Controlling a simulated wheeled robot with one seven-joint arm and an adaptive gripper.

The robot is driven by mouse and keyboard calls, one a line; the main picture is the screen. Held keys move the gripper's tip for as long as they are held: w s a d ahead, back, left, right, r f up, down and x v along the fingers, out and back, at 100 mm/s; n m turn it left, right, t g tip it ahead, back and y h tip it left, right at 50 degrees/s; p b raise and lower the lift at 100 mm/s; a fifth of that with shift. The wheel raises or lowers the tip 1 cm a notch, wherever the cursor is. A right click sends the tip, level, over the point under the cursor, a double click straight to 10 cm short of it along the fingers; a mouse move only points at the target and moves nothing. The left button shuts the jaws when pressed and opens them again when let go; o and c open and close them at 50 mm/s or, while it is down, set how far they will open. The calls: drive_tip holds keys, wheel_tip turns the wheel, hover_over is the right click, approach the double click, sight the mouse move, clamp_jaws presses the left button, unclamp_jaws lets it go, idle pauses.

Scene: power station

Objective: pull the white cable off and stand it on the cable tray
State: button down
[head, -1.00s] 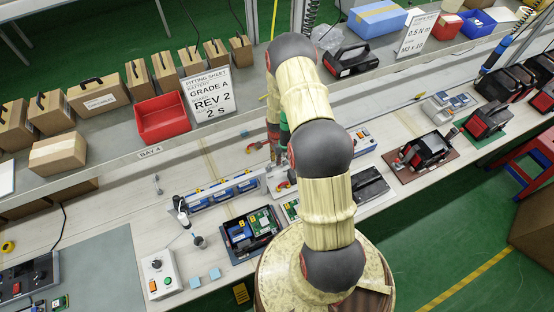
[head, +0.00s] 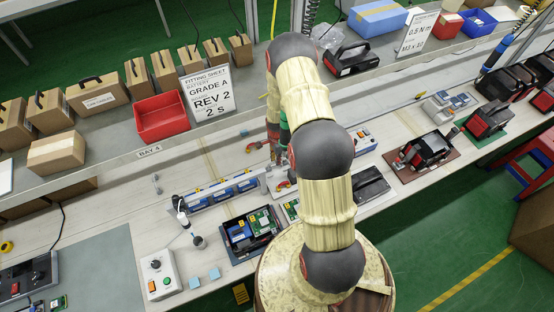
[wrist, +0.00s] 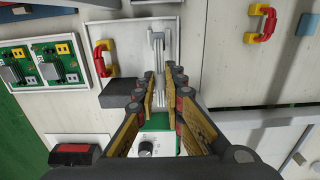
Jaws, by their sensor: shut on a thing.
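In the wrist view, my gripper (wrist: 160,82) points at a white panel-like tray (wrist: 129,30). Its fingertips are closed on the lower part of a pale grey-white cable (wrist: 158,48), which shows as a narrow upright shape in front of the tray. I cannot tell whether the cable touches the tray. A red cable with yellow ends (wrist: 101,58) lies on the tray to the left. In the head view, my gripper (head: 279,153) is over the bench and my arm partly hides it; the white cable cannot be made out there.
Another red and yellow cable (wrist: 262,23) is at upper right in the wrist view. Green circuit boards (wrist: 42,62) lie at left. A control box with a knob (wrist: 150,147) is below the fingers. In the head view, a blue battery row (head: 222,190) stands left of my gripper.

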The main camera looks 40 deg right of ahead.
drive_tip(key=shift+f+b, duration=0.95)
drive_tip(key=shift+f, duration=0.3)
drive_tip(key=shift+f+b, duration=0.55)
drive_tip(key=shift+f, duration=0.05)
idle(0.5)
drive_tip(key=c, duration=1.8)
unclamp_jaws()
